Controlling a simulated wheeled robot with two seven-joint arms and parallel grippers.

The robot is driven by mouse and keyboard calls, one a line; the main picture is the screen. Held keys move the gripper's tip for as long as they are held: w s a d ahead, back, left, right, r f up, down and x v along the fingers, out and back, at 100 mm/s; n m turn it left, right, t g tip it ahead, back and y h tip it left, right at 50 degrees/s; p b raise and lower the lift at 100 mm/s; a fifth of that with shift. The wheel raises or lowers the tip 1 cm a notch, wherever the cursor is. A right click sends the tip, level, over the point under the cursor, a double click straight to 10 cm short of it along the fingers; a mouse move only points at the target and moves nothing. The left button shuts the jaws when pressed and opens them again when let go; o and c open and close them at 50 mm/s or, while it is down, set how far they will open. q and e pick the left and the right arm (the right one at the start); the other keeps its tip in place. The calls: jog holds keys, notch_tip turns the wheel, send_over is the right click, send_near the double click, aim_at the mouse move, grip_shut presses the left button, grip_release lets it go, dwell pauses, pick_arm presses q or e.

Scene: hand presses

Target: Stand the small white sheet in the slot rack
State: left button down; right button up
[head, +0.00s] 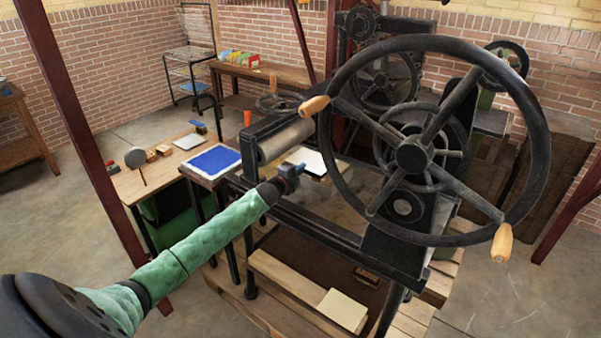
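A white sheet (308,161) lies flat on the press bed just beyond my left gripper. A smaller pale sheet (189,142) lies flat on the low table at the left. I cannot tell for sure which one is the small white sheet. A row of coloured upright pieces (238,58) on the back bench may be the slot rack; its slots are too small to make out. My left gripper (291,170) is over the near edge of the press, in front of the white sheet. Its fingers are too small and dark to read. My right gripper is out of view.
The black press has a large handwheel (412,155) with wooden handles and a grey roller (285,140). A blue pad (213,161) lies left of the roller. The low table also holds wooden blocks and a round-headed tool (135,158). A cream stack (342,310) lies below.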

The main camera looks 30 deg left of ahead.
pick_arm(q)
jog(key=shift+f, duration=0.1)
jog(key=s+a+r+p, duration=0.1)
jog(key=s+p, duration=0.2)
jog(key=s, duration=0.8)
jog(key=s+r+p, duration=0.2)
jog(key=s+p, duration=0.1)
jog(key=s, duration=0.8)
jog(key=shift+a, duration=0.4)
dwell(0.9)
dwell(0.4)
